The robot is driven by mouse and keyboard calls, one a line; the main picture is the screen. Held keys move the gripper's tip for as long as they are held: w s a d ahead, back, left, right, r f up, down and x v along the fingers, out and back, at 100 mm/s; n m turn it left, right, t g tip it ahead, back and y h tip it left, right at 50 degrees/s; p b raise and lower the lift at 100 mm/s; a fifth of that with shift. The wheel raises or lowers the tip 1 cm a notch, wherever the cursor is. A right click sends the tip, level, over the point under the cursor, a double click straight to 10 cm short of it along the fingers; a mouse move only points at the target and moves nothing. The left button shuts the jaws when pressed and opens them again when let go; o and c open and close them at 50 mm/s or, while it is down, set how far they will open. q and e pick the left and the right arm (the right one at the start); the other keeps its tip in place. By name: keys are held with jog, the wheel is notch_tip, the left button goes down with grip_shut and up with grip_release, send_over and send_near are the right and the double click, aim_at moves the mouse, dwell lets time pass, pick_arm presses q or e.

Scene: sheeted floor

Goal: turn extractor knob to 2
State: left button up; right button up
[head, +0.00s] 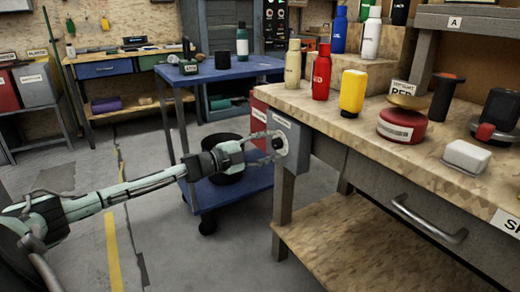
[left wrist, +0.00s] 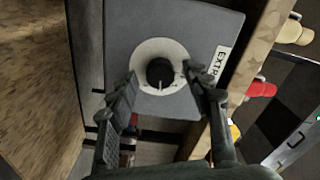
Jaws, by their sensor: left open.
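The extractor knob (left wrist: 160,73) is a round black knob on a pale dial with small marks, set in a grey panel (left wrist: 115,30) with a label (left wrist: 220,62) that reads "EXTR" in part. In the head view the knob (head: 278,144) sits on the panel at the workbench's left end. My left gripper (left wrist: 165,95) is open, with one finger on each side of the knob in the left wrist view. I cannot tell whether the fingers touch it. In the head view my left gripper (head: 272,146) reaches the panel from the left. My right gripper is not in view.
The wooden workbench (head: 350,120) holds several bottles, a yellow container (head: 353,93), a red tin (head: 402,126) and a white block (head: 466,156). A blue cart (head: 220,70) stands behind my left arm, with a black round item on its lower shelf.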

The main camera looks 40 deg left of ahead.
pick_arm(q)
jog(key=v, duration=1.2)
jog(key=shift+w+d, duration=0.1)
dwell(0.4)
